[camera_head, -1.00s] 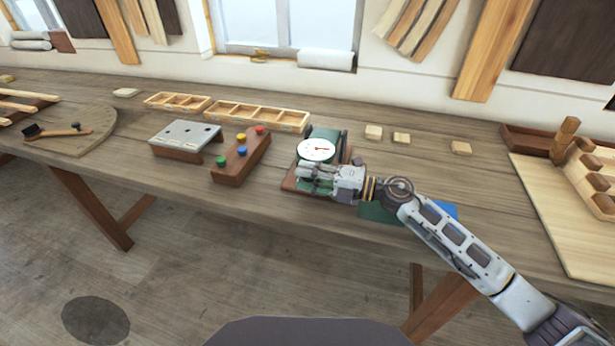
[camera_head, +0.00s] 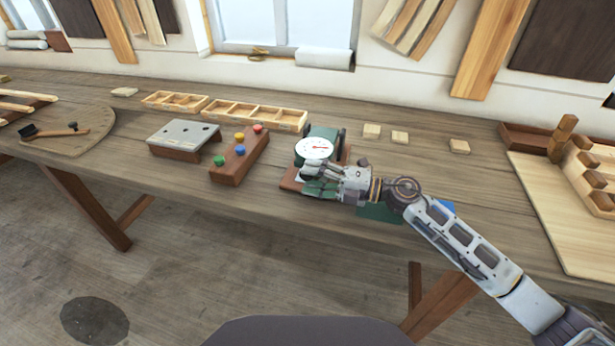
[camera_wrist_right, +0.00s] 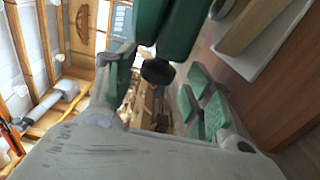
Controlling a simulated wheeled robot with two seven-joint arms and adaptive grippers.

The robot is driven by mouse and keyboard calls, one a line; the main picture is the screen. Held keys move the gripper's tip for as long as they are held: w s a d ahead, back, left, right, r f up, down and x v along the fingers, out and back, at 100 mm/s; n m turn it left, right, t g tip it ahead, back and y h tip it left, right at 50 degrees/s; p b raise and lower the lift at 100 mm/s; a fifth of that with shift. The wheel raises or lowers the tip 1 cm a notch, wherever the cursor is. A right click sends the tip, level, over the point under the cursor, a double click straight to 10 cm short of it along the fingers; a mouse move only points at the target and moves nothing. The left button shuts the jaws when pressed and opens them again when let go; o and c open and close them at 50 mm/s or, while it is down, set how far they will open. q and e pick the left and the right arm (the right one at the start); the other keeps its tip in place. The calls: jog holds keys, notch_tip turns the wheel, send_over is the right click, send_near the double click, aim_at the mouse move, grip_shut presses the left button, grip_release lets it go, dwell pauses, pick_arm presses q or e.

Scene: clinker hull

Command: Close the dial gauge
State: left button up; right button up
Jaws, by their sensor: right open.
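The dial gauge has a round white dial (camera_head: 314,148) with a red needle, on a dark green body over a brown wooden base (camera_head: 290,183). My right gripper (camera_head: 312,178) is at the front of the gauge, just below the dial, and hides its lower part. In the right wrist view, green gauge parts (camera_wrist_right: 178,28) come down from the top, with a black round knob (camera_wrist_right: 158,72) at their lower end. My green-padded fingers are apart on either side of this knob. I cannot tell whether they touch it. My left gripper is not in view.
A wooden block with coloured knobs (camera_head: 240,160) stands left of the gauge, beside a grey plate with holes (camera_head: 184,134). Compartment trays (camera_head: 255,116) lie behind. Small wooden pieces (camera_head: 399,137) lie to the right. A green flat piece (camera_head: 378,213) lies under my forearm.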

jog(key=shift+v, duration=5.05)
